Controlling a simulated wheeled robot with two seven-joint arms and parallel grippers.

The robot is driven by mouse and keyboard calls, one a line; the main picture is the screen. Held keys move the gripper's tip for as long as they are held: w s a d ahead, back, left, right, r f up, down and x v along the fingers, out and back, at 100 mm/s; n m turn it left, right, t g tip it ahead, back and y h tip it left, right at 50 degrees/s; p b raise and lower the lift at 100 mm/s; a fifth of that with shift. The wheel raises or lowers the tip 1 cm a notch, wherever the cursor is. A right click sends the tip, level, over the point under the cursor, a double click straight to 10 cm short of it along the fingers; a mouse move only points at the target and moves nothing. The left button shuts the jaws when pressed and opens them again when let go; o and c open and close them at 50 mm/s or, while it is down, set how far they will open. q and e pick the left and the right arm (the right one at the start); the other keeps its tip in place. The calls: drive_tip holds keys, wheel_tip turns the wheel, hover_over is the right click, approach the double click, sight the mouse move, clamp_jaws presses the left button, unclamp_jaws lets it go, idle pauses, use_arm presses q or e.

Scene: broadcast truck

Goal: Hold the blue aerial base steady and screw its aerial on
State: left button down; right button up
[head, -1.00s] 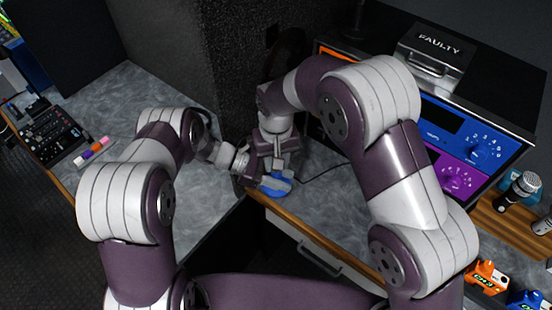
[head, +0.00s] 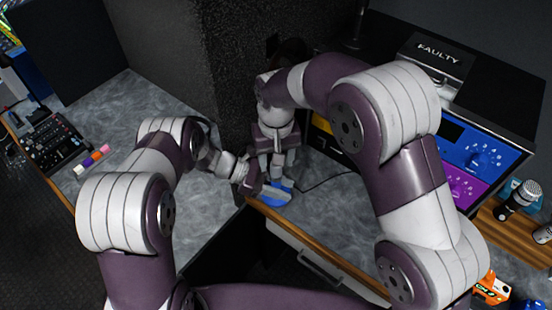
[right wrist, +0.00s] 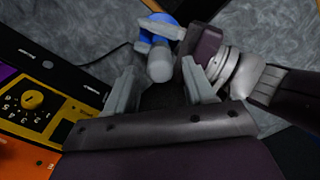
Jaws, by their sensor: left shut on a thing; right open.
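The blue aerial base (head: 281,186) sits on the grey counter near its front edge; it also shows in the right wrist view (right wrist: 148,44). My left gripper (head: 272,194) is shut on it from the side, and its fingers cover part of it. My right gripper (head: 278,162) is just above the base, pointing down, open. In the right wrist view, a grey round-ended cylinder (right wrist: 160,65), apparently the aerial seen end-on, stands over the base, beyond and between the open right fingers (right wrist: 160,88). I cannot tell whether its thread is fully seated.
A rack with blue (head: 480,152) and purple panels and a FAULTY-labelled box (head: 437,50) stands to the right. A dark pillar (head: 232,70) rises behind the grippers. A black cable runs along the counter. A microphone (head: 520,196) and a mixer (head: 52,140) lie farther off.

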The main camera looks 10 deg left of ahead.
sight(276, 185)
wheel_tip(276, 185, up, 4)
drive_tip(key=n, duration=0.3)
drive_tip(key=shift+f, duration=0.2)
drive_tip(key=shift+c, duration=0.2)
drive_tip(key=shift+f, duration=0.1)
wheel_tip(276, 185, down, 8)
drive_tip(key=shift+r, duration=0.1)
